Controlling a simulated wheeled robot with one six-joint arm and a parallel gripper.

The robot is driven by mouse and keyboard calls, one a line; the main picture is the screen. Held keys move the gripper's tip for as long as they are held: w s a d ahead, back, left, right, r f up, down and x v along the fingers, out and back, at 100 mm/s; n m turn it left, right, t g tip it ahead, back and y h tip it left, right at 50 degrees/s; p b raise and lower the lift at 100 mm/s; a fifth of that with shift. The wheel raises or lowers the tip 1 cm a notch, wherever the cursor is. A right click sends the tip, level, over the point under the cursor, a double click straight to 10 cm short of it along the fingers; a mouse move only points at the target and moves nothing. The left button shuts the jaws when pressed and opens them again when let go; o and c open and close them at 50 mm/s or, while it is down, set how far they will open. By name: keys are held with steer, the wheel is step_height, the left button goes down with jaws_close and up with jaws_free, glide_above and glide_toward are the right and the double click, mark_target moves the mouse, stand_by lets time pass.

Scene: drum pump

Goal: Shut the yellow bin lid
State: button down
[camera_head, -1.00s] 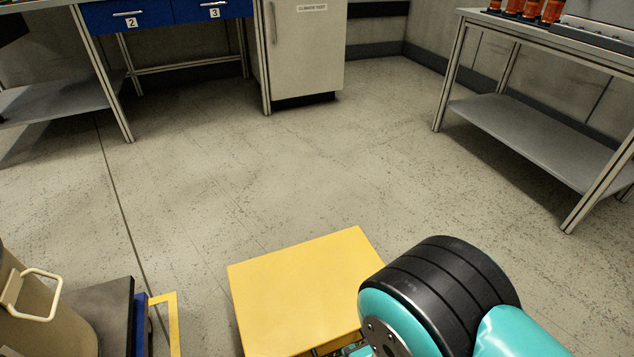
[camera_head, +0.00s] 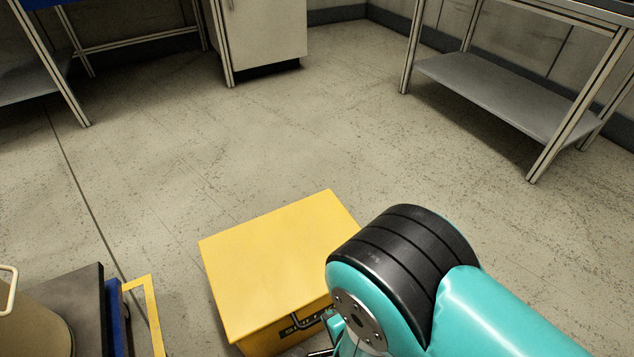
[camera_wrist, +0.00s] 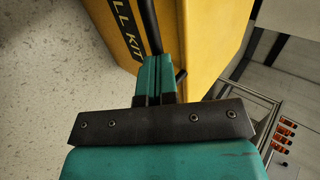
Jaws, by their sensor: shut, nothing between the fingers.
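The yellow bin (camera_head: 258,344) stands on the floor at the lower middle of the head view. Its flat yellow lid (camera_head: 270,260) lies across the top; I cannot tell if it sits fully flush. A dark handle (camera_head: 309,322) is on the front by a black label. In the wrist view, the bin's front (camera_wrist: 185,35) and "LL KIT" of its label (camera_wrist: 130,28) show. My gripper (camera_wrist: 158,62) is shut and empty, close in front of the bin by the dark handle bar; I cannot tell if they touch.
A cart with a dark top (camera_head: 82,292), a yellow frame (camera_head: 150,310) and a beige drum (camera_head: 30,330) stands left of the bin. A bench with a grey lower shelf (camera_head: 505,95) is at the right. A white cabinet (camera_head: 262,35) is at the back. The floor between is clear.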

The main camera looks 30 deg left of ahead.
steer(key=shift+d+f, duration=0.1)
steer(key=shift+f, duration=0.15)
steer(key=d+f+p+v, duration=0.1)
steer(key=p+v, duration=0.9)
steer(key=v, duration=0.2)
steer(key=shift+s, duration=0.35)
